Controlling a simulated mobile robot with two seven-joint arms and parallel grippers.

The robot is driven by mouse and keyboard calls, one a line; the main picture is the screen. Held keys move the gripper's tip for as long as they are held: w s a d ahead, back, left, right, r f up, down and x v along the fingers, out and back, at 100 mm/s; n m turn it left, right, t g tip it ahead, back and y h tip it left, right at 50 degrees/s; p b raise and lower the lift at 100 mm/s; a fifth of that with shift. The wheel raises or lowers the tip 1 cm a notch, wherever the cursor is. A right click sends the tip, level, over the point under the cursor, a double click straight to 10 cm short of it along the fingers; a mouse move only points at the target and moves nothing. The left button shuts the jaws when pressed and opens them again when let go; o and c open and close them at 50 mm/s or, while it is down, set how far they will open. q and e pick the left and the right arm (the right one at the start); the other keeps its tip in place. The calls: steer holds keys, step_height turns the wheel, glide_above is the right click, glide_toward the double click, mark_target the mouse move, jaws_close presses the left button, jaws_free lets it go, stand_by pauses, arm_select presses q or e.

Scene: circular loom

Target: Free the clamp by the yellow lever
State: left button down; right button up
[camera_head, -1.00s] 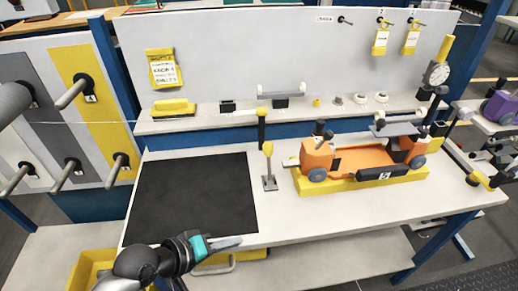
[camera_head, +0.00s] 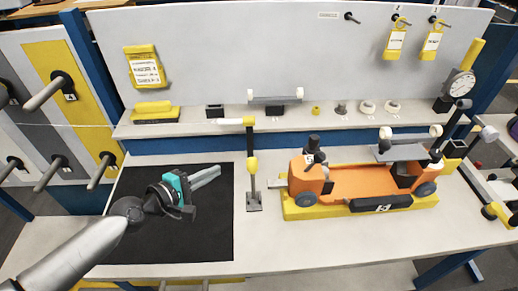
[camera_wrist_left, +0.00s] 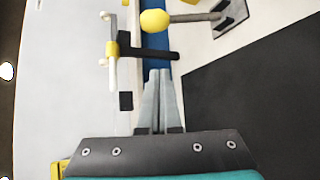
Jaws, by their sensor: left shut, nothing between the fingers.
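The yellow lever has a round yellow knob (camera_head: 252,165) on a grey rod that rises from a small grey base plate (camera_head: 254,203) on the bench. In the left wrist view the knob (camera_wrist_left: 155,20) is ahead of the fingertips and apart from them. I cannot tell which part is the clamp. A dark post (camera_head: 250,141) with a yellow top stands behind the lever in the head view. My left gripper (camera_head: 218,171) is over the black mat, left of the lever, fingers pointing right. Its fingers (camera_wrist_left: 160,76) are shut and empty. My right gripper is out of view.
An orange carriage (camera_head: 345,183) on a yellow base stands right of the lever. The black mat (camera_head: 195,240) covers the bench's left part. A shelf (camera_head: 330,118) with small parts runs behind. The bench front (camera_head: 300,250) is clear.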

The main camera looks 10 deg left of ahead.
mark_target(253, 179)
arm_select(q)
steer(key=b+x, duration=0.1)
steer(key=x, duration=0.9)
steer(key=shift+w+d, duration=0.2)
steer(key=shift+w, duration=0.15)
steer(key=shift+s+d+r+p, duration=0.3)
steer(key=shift+s+r+p, duration=0.1)
steer(key=shift+s+p, duration=0.15)
steer(key=shift+s+d+r+p, duration=0.25)
steer(key=shift+s+r+p, duration=0.1)
steer(key=shift+s+p, duration=0.2)
steer(key=shift+s+d+r+p, duration=0.15)
steer(key=shift+s+d+p, duration=0.15)
steer(key=shift+s+p, duration=0.2)
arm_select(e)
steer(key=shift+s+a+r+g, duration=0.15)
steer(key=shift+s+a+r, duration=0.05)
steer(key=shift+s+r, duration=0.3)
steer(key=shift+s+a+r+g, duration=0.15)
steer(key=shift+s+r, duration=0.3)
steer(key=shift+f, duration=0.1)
